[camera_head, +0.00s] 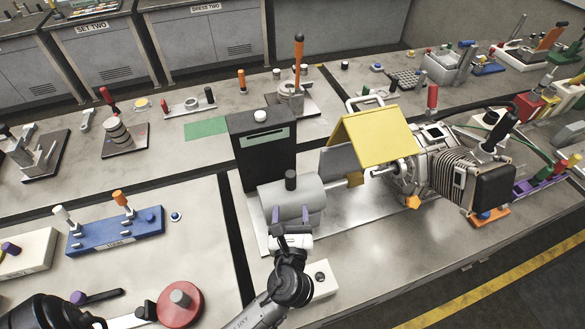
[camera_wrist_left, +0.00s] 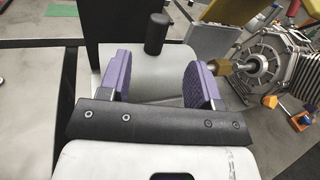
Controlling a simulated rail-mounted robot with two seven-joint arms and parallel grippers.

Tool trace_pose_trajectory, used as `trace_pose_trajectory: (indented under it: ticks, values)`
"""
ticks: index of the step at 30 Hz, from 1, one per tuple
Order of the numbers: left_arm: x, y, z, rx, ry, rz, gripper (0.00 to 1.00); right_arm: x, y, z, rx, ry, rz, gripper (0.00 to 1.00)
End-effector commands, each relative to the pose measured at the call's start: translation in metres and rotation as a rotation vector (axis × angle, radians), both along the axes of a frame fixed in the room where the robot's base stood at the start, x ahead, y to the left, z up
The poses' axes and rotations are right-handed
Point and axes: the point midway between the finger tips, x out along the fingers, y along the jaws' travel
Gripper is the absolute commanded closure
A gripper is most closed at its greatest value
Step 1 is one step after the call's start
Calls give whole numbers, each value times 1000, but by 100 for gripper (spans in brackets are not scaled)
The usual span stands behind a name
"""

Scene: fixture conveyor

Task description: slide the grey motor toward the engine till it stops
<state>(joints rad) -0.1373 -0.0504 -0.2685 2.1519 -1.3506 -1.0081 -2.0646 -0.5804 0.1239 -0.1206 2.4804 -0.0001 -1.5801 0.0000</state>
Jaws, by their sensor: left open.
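The grey motor (camera_head: 275,196) is a rounded housing with a black knob (camera_head: 290,180) on top. A brass-coloured coupling at its right end faces the engine (camera_head: 440,165), a ribbed grey block with a black end. My left gripper (camera_head: 291,215) is at the motor's near side, its purple fingers apart. In the left wrist view the open fingers (camera_wrist_left: 161,82) stand in front of the grey motor (camera_wrist_left: 150,62), with the black knob (camera_wrist_left: 158,33) beyond them. I cannot tell whether the pads touch it. The engine (camera_wrist_left: 262,60) shows at right there. My right gripper is not in view.
A yellow guard (camera_head: 372,135) tilts above the gap between motor and engine. A black upright box (camera_head: 262,155) stands behind the motor. A blue block with levers (camera_head: 115,230) and a red disc (camera_head: 181,308) lie to the left.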

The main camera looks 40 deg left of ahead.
Motion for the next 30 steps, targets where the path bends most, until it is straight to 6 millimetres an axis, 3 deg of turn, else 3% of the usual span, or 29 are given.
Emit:
trace_pose_trajectory:
  ticks: [8, 21, 30]
  values:
    - [14, 12, 1, 47, 39, 1, 42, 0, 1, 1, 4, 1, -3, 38]
    - [74, 64, 0, 44, 39, 1, 42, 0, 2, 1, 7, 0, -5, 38]
    - [98, 86, 0, 42, 40, 1, 42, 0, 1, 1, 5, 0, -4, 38]
